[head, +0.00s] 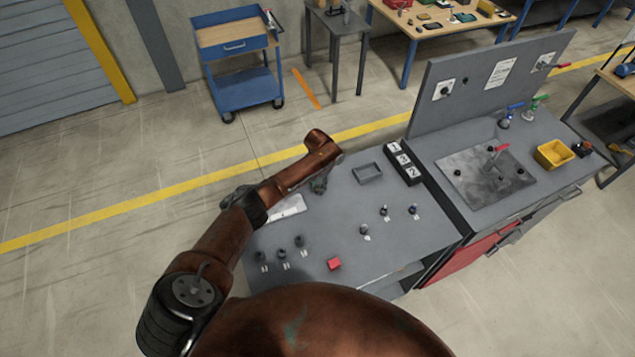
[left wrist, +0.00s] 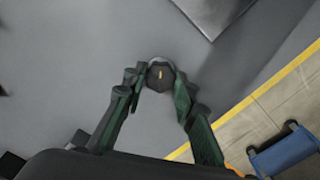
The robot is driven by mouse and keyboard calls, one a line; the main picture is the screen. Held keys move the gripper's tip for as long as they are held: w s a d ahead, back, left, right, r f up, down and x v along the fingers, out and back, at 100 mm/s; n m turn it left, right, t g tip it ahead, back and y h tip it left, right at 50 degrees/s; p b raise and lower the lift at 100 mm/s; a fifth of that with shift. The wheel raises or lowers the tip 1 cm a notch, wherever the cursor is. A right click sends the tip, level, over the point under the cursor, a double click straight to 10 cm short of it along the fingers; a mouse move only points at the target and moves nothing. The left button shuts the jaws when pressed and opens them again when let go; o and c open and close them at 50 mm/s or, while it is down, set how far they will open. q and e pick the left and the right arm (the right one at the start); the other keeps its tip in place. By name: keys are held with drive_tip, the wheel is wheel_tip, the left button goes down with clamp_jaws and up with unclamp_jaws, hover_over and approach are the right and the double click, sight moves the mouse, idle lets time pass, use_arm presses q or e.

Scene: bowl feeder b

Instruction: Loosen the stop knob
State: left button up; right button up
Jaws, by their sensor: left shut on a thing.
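The stop knob (left wrist: 160,76) is a dark, roughly round knob with a yellow mark on top, standing on a grey surface in the left wrist view. My left gripper (left wrist: 159,83) is shut on it, with one green-and-black finger on each side. In the head view my left gripper (head: 322,182) is low over the far edge area of the grey table (head: 340,210), left of a small grey tray (head: 367,173). My left wrist hides the knob in the head view. My right gripper is not in view.
A box with numbered tiles (head: 402,163) is beside the tray. A grey machine (head: 480,170) with a yellow bin (head: 553,154) adjoins on the right.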

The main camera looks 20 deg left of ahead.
sight(318, 188)
use_arm(q)
drive_tip(key=shift+n+p, duration=1.35)
drive_tip(key=shift+n, duration=0.95)
drive_tip(key=o, duration=1.2)
drive_tip(key=shift+c, duration=0.2)
wheel_tip(318, 188, up, 12)
